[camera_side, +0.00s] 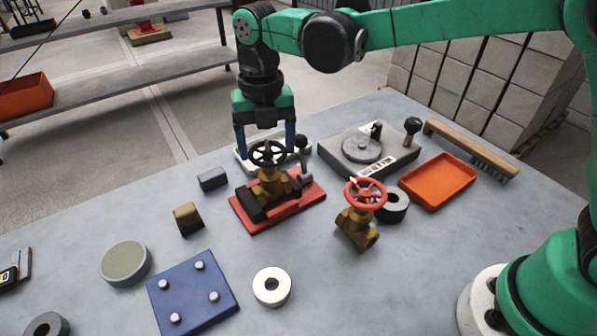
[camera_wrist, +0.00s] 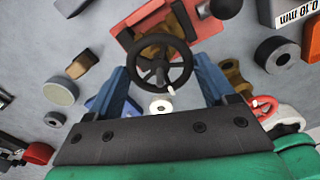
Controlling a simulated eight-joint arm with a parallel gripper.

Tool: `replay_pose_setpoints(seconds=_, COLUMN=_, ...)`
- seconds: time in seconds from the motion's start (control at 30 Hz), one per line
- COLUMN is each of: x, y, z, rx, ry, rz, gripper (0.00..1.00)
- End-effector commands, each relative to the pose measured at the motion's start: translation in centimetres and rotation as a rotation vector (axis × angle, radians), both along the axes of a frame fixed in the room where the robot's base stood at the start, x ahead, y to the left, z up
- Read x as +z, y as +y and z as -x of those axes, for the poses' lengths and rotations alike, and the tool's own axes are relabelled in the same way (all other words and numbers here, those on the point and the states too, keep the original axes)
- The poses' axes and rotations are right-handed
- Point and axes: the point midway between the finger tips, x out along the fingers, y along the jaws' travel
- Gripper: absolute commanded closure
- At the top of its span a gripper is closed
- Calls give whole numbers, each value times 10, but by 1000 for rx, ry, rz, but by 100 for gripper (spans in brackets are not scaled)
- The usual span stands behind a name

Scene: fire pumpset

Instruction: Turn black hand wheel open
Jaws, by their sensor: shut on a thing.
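The black hand wheel (camera_side: 267,154) sits level on top of a brass valve (camera_side: 270,185), which is held in a vise on a red base (camera_side: 312,196). My gripper (camera_side: 266,146) points down over the wheel with one blue finger at each side of it. It is shut on the wheel's rim. In the wrist view, the black wheel (camera_wrist: 160,70) with its spokes lies between the two fingers (camera_wrist: 162,82). A second brass valve with a red hand wheel (camera_side: 366,193) stands to the right on the table, apart from my gripper.
A grey fixture with a round disc (camera_side: 362,149) and an orange tray (camera_side: 438,181) lie to the right. A brush (camera_side: 470,148) is behind the tray. A blue plate with pegs (camera_side: 193,293), a white ring (camera_side: 272,287) and small blocks lie in front and left.

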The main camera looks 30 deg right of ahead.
Motion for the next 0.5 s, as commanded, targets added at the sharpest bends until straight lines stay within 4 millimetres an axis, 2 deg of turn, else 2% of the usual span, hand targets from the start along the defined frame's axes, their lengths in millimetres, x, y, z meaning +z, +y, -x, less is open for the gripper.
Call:
replay_pose_setpoints(seconds=0.13, x=0, y=0, z=0, rx=-1, ry=0, rz=0, gripper=76)
replay_pose_setpoints(seconds=0.17, x=0, y=0, z=0, rx=-1, ry=0, rz=0, gripper=20)
replay_pose_setpoints(seconds=0.23, x=0, y=0, z=0, rx=-1, ry=0, rz=0, gripper=1)
replay_pose_setpoints(seconds=0.5, x=2, y=0, z=0, rx=-2, ry=0, rz=0, gripper=0)
